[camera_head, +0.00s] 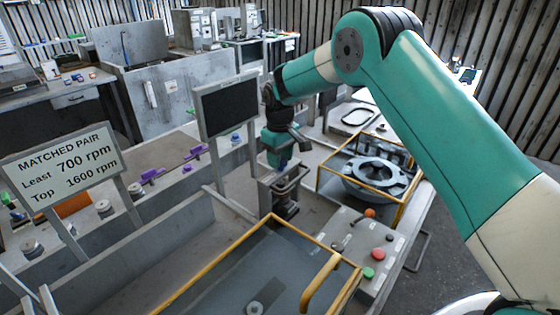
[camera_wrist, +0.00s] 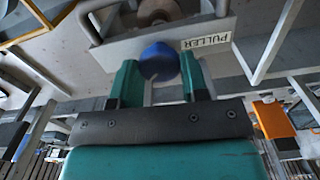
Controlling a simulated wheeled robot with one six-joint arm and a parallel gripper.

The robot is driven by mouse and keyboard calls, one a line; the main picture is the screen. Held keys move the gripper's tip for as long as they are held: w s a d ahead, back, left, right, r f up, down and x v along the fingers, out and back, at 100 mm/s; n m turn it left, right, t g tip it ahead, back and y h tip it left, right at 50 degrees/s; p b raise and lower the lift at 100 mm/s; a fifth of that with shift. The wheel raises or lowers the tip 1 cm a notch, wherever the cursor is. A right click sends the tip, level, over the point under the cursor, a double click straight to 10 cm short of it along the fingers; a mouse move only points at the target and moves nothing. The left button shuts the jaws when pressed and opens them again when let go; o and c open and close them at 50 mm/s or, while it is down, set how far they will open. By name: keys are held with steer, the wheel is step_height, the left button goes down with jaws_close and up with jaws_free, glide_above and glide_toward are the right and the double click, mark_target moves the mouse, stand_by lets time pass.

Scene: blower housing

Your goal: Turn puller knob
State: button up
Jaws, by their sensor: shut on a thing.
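A blue puller knob (camera_wrist: 159,62) sits between the two green fingers of my gripper (camera_wrist: 160,80) in the wrist view. The fingers are shut on the knob from either side. A white label reading PULLER (camera_wrist: 208,34) is beside the knob. In the head view my gripper (camera_head: 280,165) points down at the puller station (camera_head: 285,198), a grey metal stand with a frame. The knob is mostly hidden there by the gripper. Its turn angle cannot be told.
A dark screen (camera_head: 229,106) on posts stands just left of my gripper. A yellow-framed guard (camera_head: 330,170) surrounds a round housing at the right. A control panel (camera_head: 365,245) with coloured buttons and a larger yellow-railed cover (camera_head: 255,265) lie in front. A rpm sign (camera_head: 65,165) stands at left.

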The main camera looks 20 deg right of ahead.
steer(key=m+b, duration=0.1)
steer(key=m, duration=0.5)
steer(key=shift+d, duration=0.1)
steer(key=m+b, duration=0.1)
steer(key=m, duration=0.5)
steer(key=shift+r, duration=0.1)
stand_by(0.5)
steer(key=o, duration=0.9)
steer(key=shift+d, duration=0.1)
steer(key=shift+o, duration=0.2)
step_height(320, 180, up, 17)
steer(key=b, duration=0.3)
steer(key=shift+r, duration=0.15)
